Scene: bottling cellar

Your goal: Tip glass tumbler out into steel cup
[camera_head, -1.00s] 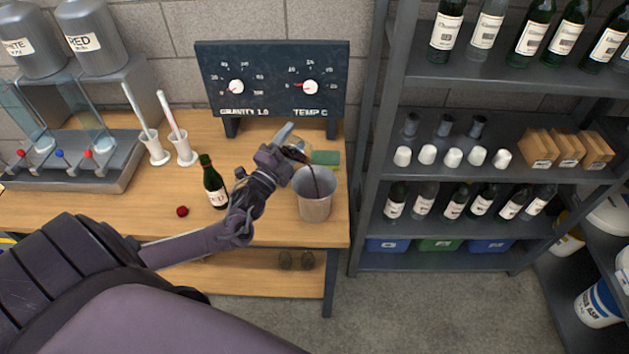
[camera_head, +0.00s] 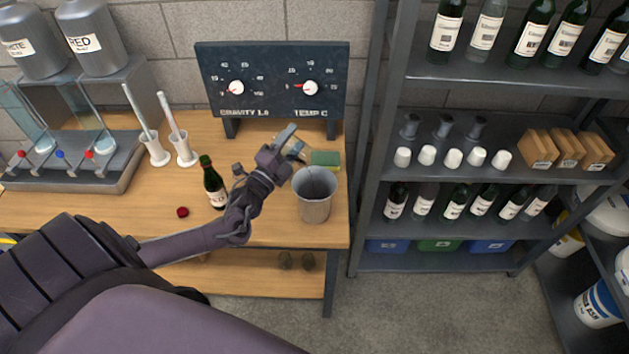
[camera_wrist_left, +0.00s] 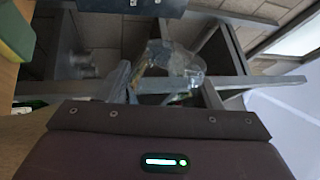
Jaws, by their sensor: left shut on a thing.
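My left gripper (camera_head: 287,146) is shut on the glass tumbler (camera_head: 298,150), up and to the left of the steel cup's rim in the head view. The tumbler is clear and mostly hidden by the gripper there. In the left wrist view the tumbler (camera_wrist_left: 172,68) shows between the fingers, see-through, with no dark liquid visible in it. The steel cup (camera_head: 314,208) stands upright near the bench's right end. Its inside looks grey, and I cannot tell how much liquid it holds. No stream shows between tumbler and cup. My right gripper is not in view.
A green sponge (camera_head: 325,159) lies behind the cup. A dark green bottle (camera_head: 213,186) and a red cap (camera_head: 182,212) are left of my gripper. The gauge board (camera_head: 272,80) stands behind. A shelf rack (camera_head: 367,180) stands just right of the bench.

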